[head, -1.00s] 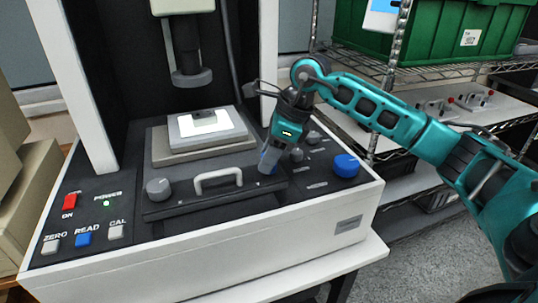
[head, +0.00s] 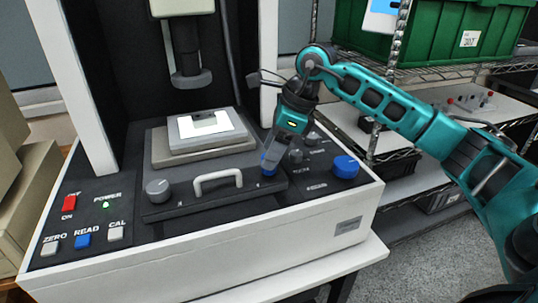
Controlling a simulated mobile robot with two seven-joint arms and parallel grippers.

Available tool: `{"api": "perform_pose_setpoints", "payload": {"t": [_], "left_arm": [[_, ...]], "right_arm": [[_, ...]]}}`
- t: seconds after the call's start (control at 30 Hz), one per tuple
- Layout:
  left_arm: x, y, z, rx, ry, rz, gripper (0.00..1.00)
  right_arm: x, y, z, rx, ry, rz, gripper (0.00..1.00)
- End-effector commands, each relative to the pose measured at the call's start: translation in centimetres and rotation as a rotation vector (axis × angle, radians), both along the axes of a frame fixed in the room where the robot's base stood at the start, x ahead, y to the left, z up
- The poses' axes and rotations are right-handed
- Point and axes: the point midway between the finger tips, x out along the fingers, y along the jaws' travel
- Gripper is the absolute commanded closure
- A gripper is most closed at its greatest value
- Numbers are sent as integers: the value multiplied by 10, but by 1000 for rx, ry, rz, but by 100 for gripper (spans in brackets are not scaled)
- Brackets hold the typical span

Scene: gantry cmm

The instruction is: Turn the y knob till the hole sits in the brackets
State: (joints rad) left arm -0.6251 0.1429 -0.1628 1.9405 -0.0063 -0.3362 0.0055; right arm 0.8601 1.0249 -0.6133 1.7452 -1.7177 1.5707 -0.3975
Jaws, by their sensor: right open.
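The measuring machine (head: 250,238) has a dark front panel. A grey knob (head: 158,190) sits at the left of a grey handle (head: 218,181). My right gripper (head: 268,168) points down at the right of the handle, its fingertips low over the panel. A small blue part shows at the fingertips; I cannot tell whether it is a knob or part of the fingers. The right gripper is open. A pale plate (head: 185,134) with a bright white patch lies on the stage under the grey probe column. No hole or brackets can be made out. My left gripper is out of view.
A red switch (head: 69,203) and ZERO, READ and CAL buttons are at front left. A wire shelf with a green crate (head: 430,36) stands behind my right arm.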

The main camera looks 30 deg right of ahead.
Motion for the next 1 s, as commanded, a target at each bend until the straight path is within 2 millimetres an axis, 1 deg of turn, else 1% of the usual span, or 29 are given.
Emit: {"api": "perform_pose_setpoints", "payload": {"t": [0.03,0.2,0.3,0.43,0.5,0.63,1.0], "left_arm": [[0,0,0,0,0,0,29],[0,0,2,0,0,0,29],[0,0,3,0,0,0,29],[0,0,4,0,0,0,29],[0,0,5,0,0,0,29],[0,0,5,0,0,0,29],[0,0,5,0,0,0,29]], "right_arm": [[-2,-4,12,-2,-4,-2,39],[-11,-16,48,-1,-5,-2,39],[-16,-22,67,0,-5,-2,39],[-21,-28,86,0,-3,-1,39],[-22,-30,92,-1,-3,-2,39],[-24,-32,98,0,0,-1,39],[-25,-33,98,0,0,-1,39]]}}
